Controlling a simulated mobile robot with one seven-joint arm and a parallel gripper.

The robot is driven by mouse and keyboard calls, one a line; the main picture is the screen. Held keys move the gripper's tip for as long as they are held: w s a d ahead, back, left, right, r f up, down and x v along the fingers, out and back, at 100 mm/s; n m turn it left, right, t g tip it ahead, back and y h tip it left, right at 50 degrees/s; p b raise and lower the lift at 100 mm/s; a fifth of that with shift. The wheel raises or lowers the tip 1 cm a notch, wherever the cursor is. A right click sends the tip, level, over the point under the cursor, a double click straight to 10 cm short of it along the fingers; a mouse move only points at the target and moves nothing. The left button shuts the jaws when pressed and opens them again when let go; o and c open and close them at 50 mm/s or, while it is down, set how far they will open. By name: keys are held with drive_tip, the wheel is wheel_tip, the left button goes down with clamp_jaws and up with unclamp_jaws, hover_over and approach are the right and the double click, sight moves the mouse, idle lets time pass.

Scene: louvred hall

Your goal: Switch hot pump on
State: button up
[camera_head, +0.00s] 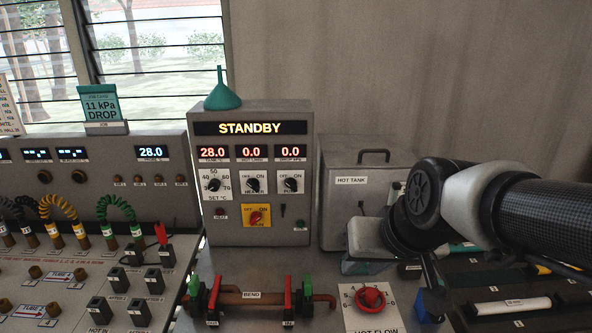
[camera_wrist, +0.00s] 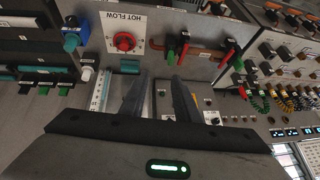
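The grey control box (camera_head: 264,170) stands upright at the back in the head view, its display reading STANDBY. Its front has a SET °C dial (camera_head: 213,181) and two black OFF/ON knobs, the left one (camera_head: 253,182) and the right one (camera_head: 291,182). Their small labels are hard to read. Below is a red knob on a yellow plate (camera_head: 257,216). My gripper (camera_wrist: 158,82) is open and empty in the wrist view, its two fingers apart. In the head view it is right of the box, in front of the hot tank (camera_head: 350,199), its fingers mostly hidden.
A teal funnel (camera_head: 222,91) sits on the box. In front are the BEND pipe (camera_head: 250,295) with red and green valve handles and the red HOT FLOW knob (camera_head: 370,298). A panel with curved cables (camera_head: 115,208) fills the left. Wall space above the tank is clear.

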drive_tip(key=w+f+t+h+b, duration=0.15)
drive_tip(key=w+f+b, duration=0.35)
drive_tip(key=w+f, duration=1)
drive_tip(key=n+t+b, duration=0.6)
drive_tip(key=n+t, duration=0.3)
drive_tip(key=t, duration=0.2)
approach(291, 187)
drive_tip(key=shift+g, duration=0.25)
drive_tip(key=w, duration=0.9)
drive_tip(key=shift+r+b, duration=0.2)
drive_tip(key=shift+b, duration=0.2)
drive_tip(key=shift+a+f, duration=0.1)
